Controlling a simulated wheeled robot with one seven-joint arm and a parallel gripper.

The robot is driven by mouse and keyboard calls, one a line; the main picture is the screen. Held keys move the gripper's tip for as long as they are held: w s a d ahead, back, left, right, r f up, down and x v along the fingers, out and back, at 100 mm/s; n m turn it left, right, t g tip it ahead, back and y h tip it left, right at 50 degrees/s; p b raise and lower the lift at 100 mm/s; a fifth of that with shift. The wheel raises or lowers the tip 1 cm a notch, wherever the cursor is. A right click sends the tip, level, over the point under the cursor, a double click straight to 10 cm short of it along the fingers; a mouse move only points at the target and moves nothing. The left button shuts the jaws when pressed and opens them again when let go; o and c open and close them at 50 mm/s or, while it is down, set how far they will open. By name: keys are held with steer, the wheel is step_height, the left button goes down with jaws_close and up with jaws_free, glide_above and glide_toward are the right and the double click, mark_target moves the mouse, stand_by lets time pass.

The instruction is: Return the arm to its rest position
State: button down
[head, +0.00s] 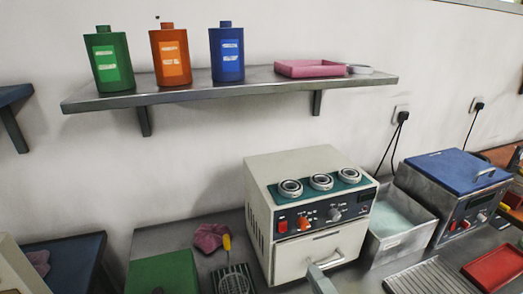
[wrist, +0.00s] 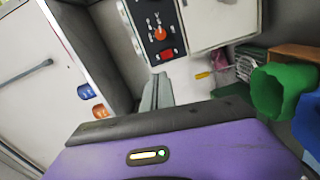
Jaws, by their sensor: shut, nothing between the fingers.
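My gripper (wrist: 156,88) shows in the wrist view with its grey fingers together and nothing between them. Its purple body fills the bottom of that view. The fingers are in open space near the white machine (wrist: 200,20), touching nothing that I can see. In the head view the cream machine (head: 262,215) stands on the bench, with three bearing rings on its teal top: left ring (head: 290,188), middle ring (head: 321,182) and right ring (head: 349,177). A grey piece at the bottom edge, in front of the machine, may be part of my arm; I cannot tell.
A wall shelf (head: 215,92) holds green (head: 108,62), orange (head: 170,57) and blue (head: 227,55) bottles, a pink tray (head: 309,69) and a small ring (head: 360,69). A metal basin (head: 400,242) and blue-lidded unit (head: 455,168) stand right of the machine. A green box (head: 162,273) is left.

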steer(key=s+d+f+m+h, duration=0.1)
steer(key=s+d+f+m, duration=0.1)
steer(key=s+m, duration=0.4)
steer(key=s+d+f+m+g+h, duration=0.1)
steer(key=s+m, duration=0.6)
steer(key=s, duration=0.7)
steer(key=s+d+f+m+g+h, duration=0.1)
steer(key=s+d+f+m, duration=0.3)
steer(key=s, duration=0.6)
steer(key=f+m+h, duration=0.1)
steer(key=m, duration=0.1)
steer(key=shift+s+d+m+h, duration=0.3)
steer(key=shift+s+m, duration=0.1)
steer(key=c, duration=2.2)
jaws_free()
